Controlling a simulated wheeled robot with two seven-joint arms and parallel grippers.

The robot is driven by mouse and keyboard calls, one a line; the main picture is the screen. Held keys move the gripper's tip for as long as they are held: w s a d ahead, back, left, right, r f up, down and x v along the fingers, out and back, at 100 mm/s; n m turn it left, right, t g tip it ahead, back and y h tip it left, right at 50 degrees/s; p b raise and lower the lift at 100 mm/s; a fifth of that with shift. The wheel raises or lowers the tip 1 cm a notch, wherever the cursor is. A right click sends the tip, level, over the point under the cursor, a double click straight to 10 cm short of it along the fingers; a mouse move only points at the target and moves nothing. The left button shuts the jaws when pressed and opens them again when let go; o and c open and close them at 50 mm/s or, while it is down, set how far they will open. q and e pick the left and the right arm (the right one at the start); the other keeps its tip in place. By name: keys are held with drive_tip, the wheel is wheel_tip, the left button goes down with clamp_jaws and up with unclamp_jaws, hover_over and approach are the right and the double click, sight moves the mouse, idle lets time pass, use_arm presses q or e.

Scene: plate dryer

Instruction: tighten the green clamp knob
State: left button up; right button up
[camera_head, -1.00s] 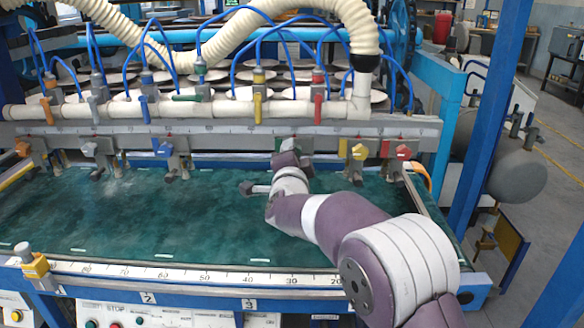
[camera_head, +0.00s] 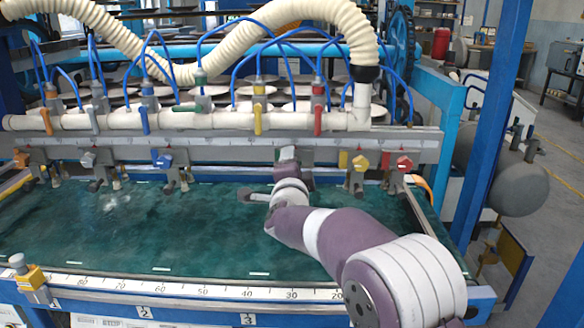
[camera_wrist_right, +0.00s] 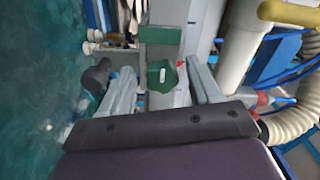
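The green clamp knob (camera_wrist_right: 162,77) shows in the middle of the right wrist view, on a grey clamp with a green block (camera_wrist_right: 160,35) beyond it. My right gripper (camera_wrist_right: 162,84) is open, with one finger on each side of the knob. Gaps show between the knob and both fingers, so it is not gripped. In the head view my right gripper (camera_head: 288,162) is at the clamp bar, and its wrist hides the green knob. My left gripper is not in view.
Along the clamp bar (camera_head: 230,150) hang other clamps with a blue knob (camera_head: 164,161), a yellow knob (camera_head: 361,163) and a red knob (camera_head: 404,164). A dark grey lever (camera_wrist_right: 96,76) lies left of the fingers. The green table (camera_head: 130,235) is clear.

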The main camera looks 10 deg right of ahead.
drive_tip(key=shift+s, duration=0.1)
drive_tip(key=v, duration=1.2)
drive_tip(key=shift+s, duration=0.3)
drive_tip(key=shift+a, duration=0.15)
